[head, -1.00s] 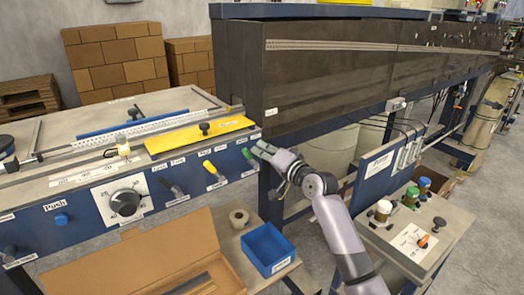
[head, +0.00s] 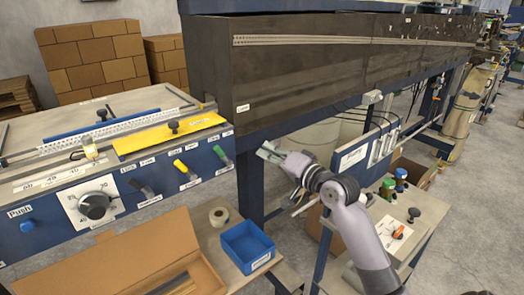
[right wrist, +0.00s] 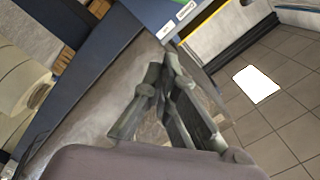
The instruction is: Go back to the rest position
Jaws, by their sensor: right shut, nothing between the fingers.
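My right gripper (head: 270,152) is in the middle of the head view, to the right of the machine's control panel and in front of the dark housing's lower edge. It holds nothing. In the right wrist view its fingers (right wrist: 165,75) are together at the tips with nothing between them. It is apart from the green lever (head: 221,155) at the panel's right end. My left gripper is in neither view.
A blue bin (head: 247,247), a tape roll (head: 218,216) and an open cardboard box (head: 120,262) are on the low table. A side table (head: 413,232) with bottles stands at the right. The long dark housing (head: 300,75) runs behind my arm.

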